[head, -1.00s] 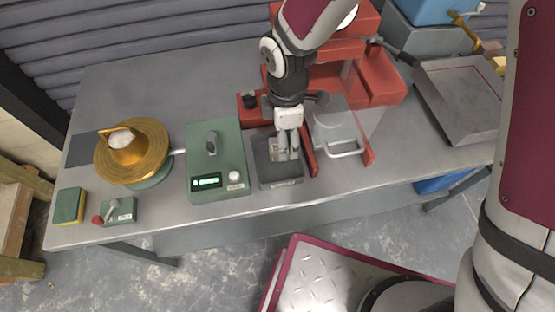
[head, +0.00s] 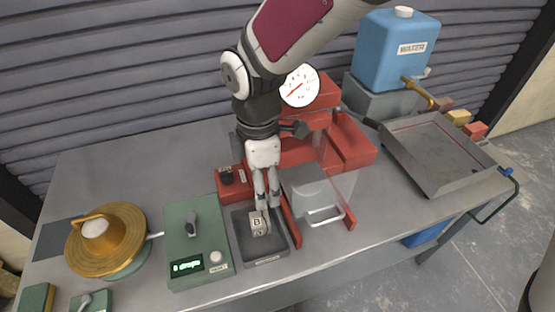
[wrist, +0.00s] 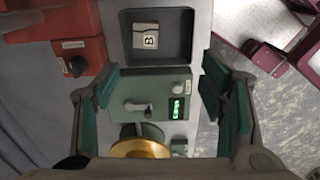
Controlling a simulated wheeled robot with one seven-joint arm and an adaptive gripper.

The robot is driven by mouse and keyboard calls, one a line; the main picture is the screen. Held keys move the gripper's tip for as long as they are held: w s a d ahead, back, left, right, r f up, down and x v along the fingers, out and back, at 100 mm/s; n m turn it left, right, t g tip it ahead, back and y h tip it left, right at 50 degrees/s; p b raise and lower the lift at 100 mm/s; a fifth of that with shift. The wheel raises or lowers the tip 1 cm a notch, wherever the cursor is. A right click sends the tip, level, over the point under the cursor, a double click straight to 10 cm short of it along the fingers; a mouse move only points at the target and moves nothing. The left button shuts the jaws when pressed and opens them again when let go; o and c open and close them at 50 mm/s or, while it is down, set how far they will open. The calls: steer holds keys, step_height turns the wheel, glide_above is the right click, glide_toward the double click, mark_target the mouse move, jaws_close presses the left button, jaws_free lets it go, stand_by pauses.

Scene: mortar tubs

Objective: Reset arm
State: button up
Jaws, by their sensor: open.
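My gripper (head: 267,201) is open and empty, above the dark grey square tray (head: 275,249). In the head view its fingers overlap the back of a small pale cube marked B (head: 258,223) that lies in the tray. In the wrist view the spread fingers (wrist: 162,97) stand well apart, and the cube (wrist: 146,38) lies in the tray (wrist: 184,57) beyond them, not between them.
A green box with a lit display (head: 193,255) and a brass-coloured dome (head: 105,240) stand left of the tray. A red machine with a dial (head: 345,145) stands behind. A grey pan (head: 435,155) and a blue water tank (head: 395,50) are at the right.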

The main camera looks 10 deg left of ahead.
steer(key=w+d+r+m+t, duration=0.1)
steer(key=d+r+m, duration=0.55)
steer(key=d, duration=0.25)
steer(key=d+r+m+t, duration=0.2)
steer(key=d+r+m, duration=0.3)
steer(key=d+r, duration=0.3)
steer(key=s+d+r+m+t, duration=0.2)
steer(key=s+d+r+m, duration=0.2)
steer(key=s+d+m, duration=0.4)
steer(key=shift+s+d+m+t, duration=0.3)
steer(key=shift+s+d+m, duration=0.1)
steer(key=shift+d+m, duration=2.1)
steer(key=shift+d+n, duration=0.3)
steer(key=shift+n, duration=0.05)
